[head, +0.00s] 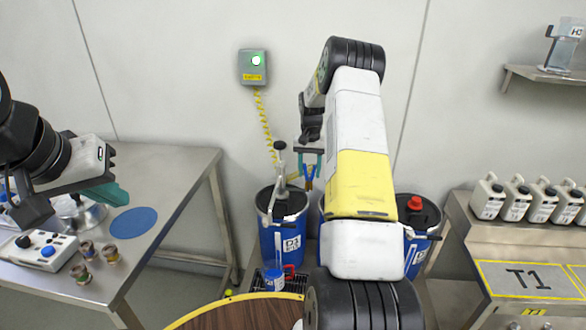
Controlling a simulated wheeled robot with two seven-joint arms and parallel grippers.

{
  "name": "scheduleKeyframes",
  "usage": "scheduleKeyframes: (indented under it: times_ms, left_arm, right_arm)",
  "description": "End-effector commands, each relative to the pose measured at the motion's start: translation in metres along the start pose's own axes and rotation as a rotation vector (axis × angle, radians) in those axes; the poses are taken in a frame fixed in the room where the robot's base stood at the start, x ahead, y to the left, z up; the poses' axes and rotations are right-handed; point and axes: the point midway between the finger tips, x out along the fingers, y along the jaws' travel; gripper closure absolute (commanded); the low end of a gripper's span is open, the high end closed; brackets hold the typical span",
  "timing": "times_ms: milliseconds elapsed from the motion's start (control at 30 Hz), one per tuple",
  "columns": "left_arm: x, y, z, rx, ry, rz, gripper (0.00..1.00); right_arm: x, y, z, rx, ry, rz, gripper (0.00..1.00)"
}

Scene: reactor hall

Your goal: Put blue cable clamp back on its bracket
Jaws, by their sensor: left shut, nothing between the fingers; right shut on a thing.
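The clamp (309,181), blue with some yellow, hangs below my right gripper (309,167) above the blue drums. My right gripper is shut on it with its teal fingers; the jaws are partly hidden. A yellow coiled cable (265,122) runs from a grey wall box (253,66) with a green light down towards the clamp; its lower end is hard to make out. I cannot make out the bracket. My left gripper (112,194) is shut and empty above the left steel table.
A blue drum marked D3 (283,241) with a pump (281,164) stands below the clamp. Another drum (419,243) has a red cap. The left table (163,175) carries a blue disc (133,222) and a button box (35,254). White jugs (515,197) line the right bench.

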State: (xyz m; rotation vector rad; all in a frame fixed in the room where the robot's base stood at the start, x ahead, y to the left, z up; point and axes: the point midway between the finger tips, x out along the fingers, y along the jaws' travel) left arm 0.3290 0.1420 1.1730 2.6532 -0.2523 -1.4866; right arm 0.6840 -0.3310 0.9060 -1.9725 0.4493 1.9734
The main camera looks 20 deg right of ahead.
Motion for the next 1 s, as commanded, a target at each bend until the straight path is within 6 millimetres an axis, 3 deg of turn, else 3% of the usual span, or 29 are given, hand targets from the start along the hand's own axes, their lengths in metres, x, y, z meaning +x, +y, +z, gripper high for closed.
scheduleKeyframes:
  times_ms: [700,1000]
  left_arm:
    - [0.0,0.0,0.0,0.0,0.0,0.0,1.0]
    - [0.0,0.0,0.0,0.0,0.0,0.0,1.0]
  right_arm:
    - [-0.041,0.0,-0.001,0.0,0.003,0.0,0.78]
    - [-0.045,0.0,0.0,0.0,0.001,0.0,0.78]
